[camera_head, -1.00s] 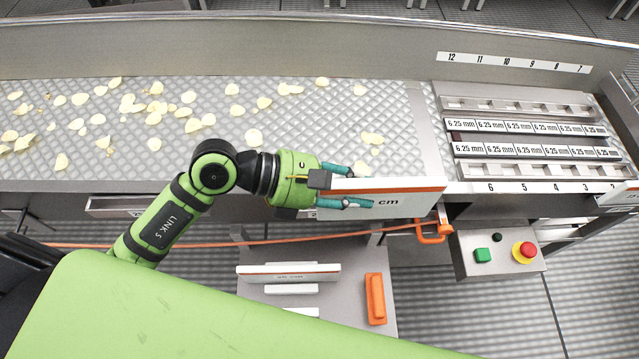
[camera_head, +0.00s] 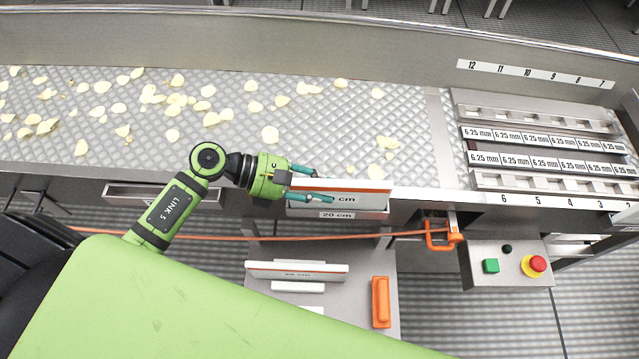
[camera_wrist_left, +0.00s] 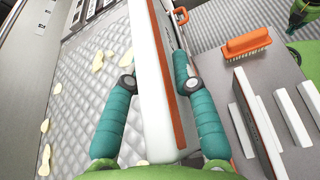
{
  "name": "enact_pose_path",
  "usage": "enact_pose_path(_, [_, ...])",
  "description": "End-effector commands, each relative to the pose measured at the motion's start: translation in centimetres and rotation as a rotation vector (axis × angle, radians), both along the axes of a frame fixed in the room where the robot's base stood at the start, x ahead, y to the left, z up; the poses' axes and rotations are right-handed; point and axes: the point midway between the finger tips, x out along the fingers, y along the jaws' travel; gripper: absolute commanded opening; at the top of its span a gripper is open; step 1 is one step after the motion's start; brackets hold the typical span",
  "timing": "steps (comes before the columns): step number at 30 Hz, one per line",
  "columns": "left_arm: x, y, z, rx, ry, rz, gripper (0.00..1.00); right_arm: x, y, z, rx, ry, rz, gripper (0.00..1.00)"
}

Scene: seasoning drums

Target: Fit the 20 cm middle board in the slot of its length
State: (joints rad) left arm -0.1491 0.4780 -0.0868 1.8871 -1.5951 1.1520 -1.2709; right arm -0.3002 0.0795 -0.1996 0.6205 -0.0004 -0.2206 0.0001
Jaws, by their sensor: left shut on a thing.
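My left gripper (camera_head: 322,185) is shut on a white board (camera_head: 362,199) with an orange stripe along its top; only "cm" of its label shows between and beside the fingers. The board stands upright at the conveyor's front edge, directly above and behind a plate labelled "20 cm" (camera_head: 337,215). I cannot tell whether its lower edge is inside the slot there. In the left wrist view the two teal fingers (camera_wrist_left: 153,82) grip the board (camera_wrist_left: 150,100) from both sides.
Another striped board (camera_head: 297,270) stands on a lower shelf (camera_head: 345,320) beside an orange brush (camera_head: 380,302). An orange handle (camera_head: 442,238) and a button box (camera_head: 507,265) are right. Chips lie on the conveyor (camera_head: 230,150). Another labelled front holder (camera_head: 165,193) is left.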

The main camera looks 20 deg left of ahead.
Motion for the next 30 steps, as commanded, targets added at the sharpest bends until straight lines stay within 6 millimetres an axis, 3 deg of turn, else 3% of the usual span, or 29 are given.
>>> enact_pose_path(8, [0.0, 0.0, -0.2, -0.002, -0.001, 0.000, 0.00, 0.0, 0.0, -0.4, 0.000, 0.000, 0.000, 0.00])
enact_pose_path(9, [0.0, 0.0, -0.3, 0.000, 0.000, 0.000, 0.35, 0.0, 0.0, -0.4, 0.000, 0.000, 0.000, 0.00])
enact_pose_path(10, [0.0, 0.0, -0.2, 0.000, 0.000, 0.000, 0.47, 0.0, 0.0, -0.3, 0.000, 0.000, 0.000, 0.00])
enact_pose_path(11, [0.0, 0.0, -0.2, 0.000, 0.000, 0.000, 0.50, 0.0, 0.0, -0.3, 0.000, 0.000, 0.000, 0.00])
enact_pose_path(23, [0.0, 0.0, 0.3, -0.001, 0.000, 0.000, 0.50, 0.0, 0.0, 0.3, 0.000, -0.001, 0.000, 0.00])
enact_pose_path(30, [-1.1, 3.8, 1.3, 0.006, 0.001, 0.001, 0.50, 0.0, 0.0, -1.1, 0.000, -0.001, 0.000, 0.00])
